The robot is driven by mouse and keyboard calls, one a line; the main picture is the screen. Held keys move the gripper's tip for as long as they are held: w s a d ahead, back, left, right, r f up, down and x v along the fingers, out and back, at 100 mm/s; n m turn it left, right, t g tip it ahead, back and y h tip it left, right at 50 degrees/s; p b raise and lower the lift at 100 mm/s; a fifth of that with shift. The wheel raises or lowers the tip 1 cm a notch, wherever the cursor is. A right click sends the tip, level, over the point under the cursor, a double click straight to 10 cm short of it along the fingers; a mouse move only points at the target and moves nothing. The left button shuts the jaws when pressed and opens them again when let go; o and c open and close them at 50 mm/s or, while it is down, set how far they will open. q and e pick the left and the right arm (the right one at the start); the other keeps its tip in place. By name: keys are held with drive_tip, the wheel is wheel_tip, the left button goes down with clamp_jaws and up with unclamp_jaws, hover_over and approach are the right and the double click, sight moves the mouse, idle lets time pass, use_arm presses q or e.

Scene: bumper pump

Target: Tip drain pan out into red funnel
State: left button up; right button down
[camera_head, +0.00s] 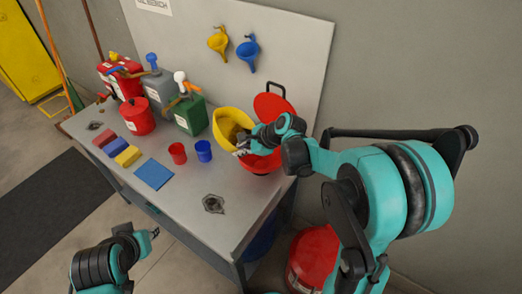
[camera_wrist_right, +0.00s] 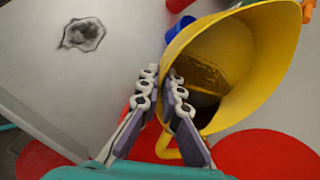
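The yellow drain pan (camera_head: 229,122) is tilted at the right end of the workbench. In the right wrist view its wide mouth (camera_wrist_right: 286,28) shows a brownish layer and a dark area inside. The red funnel (camera_head: 262,166) is beside and partly below the pan, partly hidden by my right gripper and arm. A round red lid (camera_head: 273,107) stands raised behind it. My left gripper (camera_head: 155,232) is low in front of the bench, holding nothing visible; its finger gap is unclear.
On the workbench (camera_head: 185,205) are a red cup (camera_head: 178,153), a blue cup (camera_head: 204,151), a blue cloth (camera_head: 154,174) and several fuel cans, including a green one (camera_head: 190,115). A red drum (camera_head: 313,258) stands below right.

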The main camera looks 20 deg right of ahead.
drive_tip(key=shift+s+d+r+t+y+b, duration=0.15)
drive_tip(key=shift+d+r+t+y+b, duration=0.2)
drive_tip(key=shift+y, duration=0.15)
drive_tip(key=shift+d+r+y, duration=0.1)
drive_tip(key=shift+r+y, duration=0.3)
drive_tip(key=shift+r, duration=0.15)
drive_tip(key=shift+s+d+r+t+y, duration=0.1)
drive_tip(key=shift+d+r+t+y, duration=0.1)
drive_tip(key=shift+r+t+y, duration=0.25)
drive_tip(key=shift+s+d+r+m+t+y+b, duration=0.25)
drive_tip(key=shift+d+r+m+t+y+b, duration=0.25)
drive_tip(key=shift+y+b, duration=0.75)
idle(0.6)
drive_tip(key=shift+d+r+b, duration=0.15)
drive_tip(key=shift+d+b, duration=0.05)
drive_tip(key=shift+b, duration=0.2)
drive_tip(key=shift+s+d+r+t+y+b, duration=0.2)
drive_tip(key=shift+d+t+y+b, duration=0.25)
drive_tip(key=shift+b, duration=0.5)
